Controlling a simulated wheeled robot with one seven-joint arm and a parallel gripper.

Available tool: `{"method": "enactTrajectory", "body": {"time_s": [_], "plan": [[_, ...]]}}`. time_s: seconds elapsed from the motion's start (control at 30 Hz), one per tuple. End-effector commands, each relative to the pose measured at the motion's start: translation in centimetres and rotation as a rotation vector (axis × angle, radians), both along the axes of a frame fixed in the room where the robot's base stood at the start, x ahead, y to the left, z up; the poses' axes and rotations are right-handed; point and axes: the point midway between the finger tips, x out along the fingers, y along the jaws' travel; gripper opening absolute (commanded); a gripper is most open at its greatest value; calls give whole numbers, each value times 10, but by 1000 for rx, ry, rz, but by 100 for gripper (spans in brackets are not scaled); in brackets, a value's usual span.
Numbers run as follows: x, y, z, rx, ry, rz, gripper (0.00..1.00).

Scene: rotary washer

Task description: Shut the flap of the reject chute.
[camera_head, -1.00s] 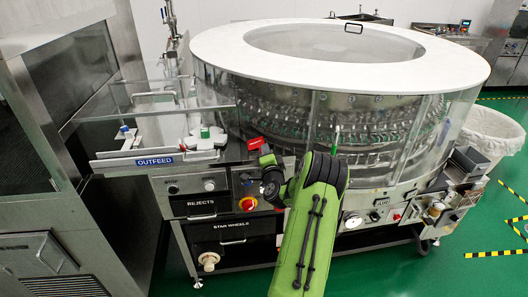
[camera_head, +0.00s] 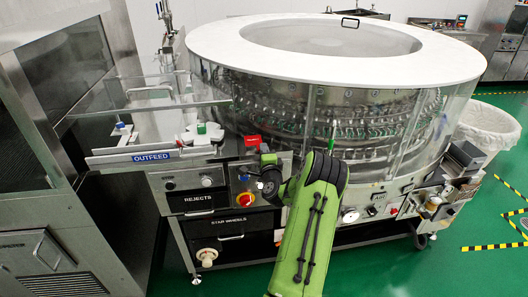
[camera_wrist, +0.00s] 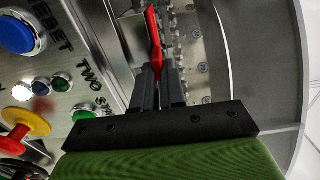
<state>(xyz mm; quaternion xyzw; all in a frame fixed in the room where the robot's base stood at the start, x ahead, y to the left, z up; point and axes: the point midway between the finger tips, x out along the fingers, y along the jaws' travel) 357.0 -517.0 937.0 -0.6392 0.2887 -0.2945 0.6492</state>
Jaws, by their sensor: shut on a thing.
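A red flap (camera_head: 252,140) shows at the front edge of the machine's deck, right of the OUTFEED sign, in the head view. In the wrist view the red flap (camera_wrist: 155,40) stands nearly on edge, with its lower end between my fingers. My gripper (camera_wrist: 160,77) is shut on it. In the head view my gripper (camera_head: 267,158) is just below the flap, partly hidden by my wrist. The chute opening behind the flap cannot be made out.
The control panel with a red-and-yellow stop knob (camera_head: 245,199) is below my gripper. A blue button (camera_wrist: 15,33) is close on the left in the wrist view. The clear round guard (camera_head: 385,135) is right of the flap. The REJECTS drawer (camera_head: 198,199) is below left.

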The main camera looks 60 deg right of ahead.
Motion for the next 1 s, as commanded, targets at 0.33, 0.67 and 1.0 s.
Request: {"method": "enactTrajectory", "body": {"time_s": [0.33, 0.67, 1.0], "plan": [[0, 0, -1, 1, 2, 0, 36], [-9, 10, -4, 1, 5, 2, 36], [-63, 69, -10, 2, 3, -4, 36]]}}
